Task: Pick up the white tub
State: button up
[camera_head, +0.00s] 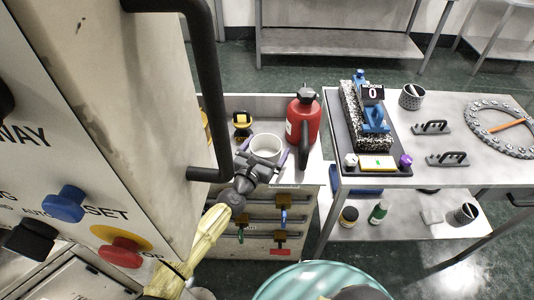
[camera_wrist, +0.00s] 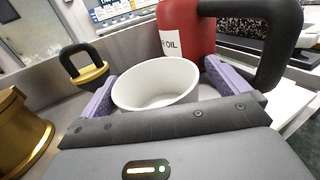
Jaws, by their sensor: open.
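The white tub (camera_head: 266,147) stands upright on top of the drawer cabinet (camera_head: 290,178), left of the red oil can. In the wrist view the empty-looking white tub (camera_wrist: 157,88) sits between two purple finger pads. My gripper (camera_head: 261,160) is open, with one finger on each side of the tub. In the wrist view my gripper (camera_wrist: 158,88) shows a gap between the right pad and the tub; the left pad is very close to the wall, and I cannot tell whether it touches. The tub's lower front is hidden by the gripper body.
The red oil can (camera_head: 303,122) stands close right of the tub. A yellow-and-black item (camera_head: 242,120) is behind left, and a brass piece (camera_wrist: 22,135) is at left. A machine panel with a black handle (camera_head: 205,90) stands left of my arm. A metal table (camera_head: 440,170) is at right.

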jog(key=shift+w+d+r, duration=0.1)
jog(key=shift+w+r, duration=0.05)
jog(key=shift+w, duration=0.05)
dwell(0.4)
jog(key=c, duration=0.9)
jog(key=shift+r, duration=0.1)
notch_tip(320, 180, up, 10)
jog(key=shift+w+f+p, duration=0.15)
jog(key=shift+p, duration=0.3)
